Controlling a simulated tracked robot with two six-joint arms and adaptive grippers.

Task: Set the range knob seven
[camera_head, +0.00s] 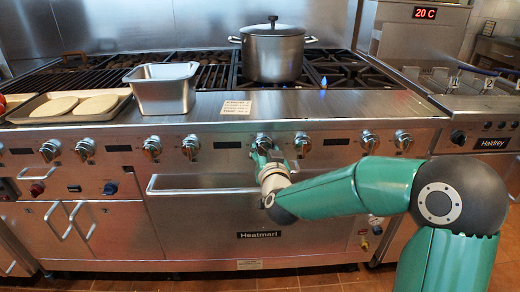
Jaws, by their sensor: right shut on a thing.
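A row of several silver range knobs runs along the front panel of the steel range (220,205). My right gripper (265,150) reaches in from the right and is shut on the knob (262,141) just right of the panel's middle label. The fingers hide much of that knob, so its angle cannot be read. The neighbouring knob (303,142) stands free just to the right. Another pair, a knob (369,141) and a knob (403,139), sits at the right end. I cannot read any knob numbers. My left gripper is not in view.
A steel pot (273,55) stands on the burners, with a small blue flame (323,82) beside it. A metal pan (162,92) and a tray (110,107) with two flat pieces sit to the left. An oven handle (205,190) lies below the knobs.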

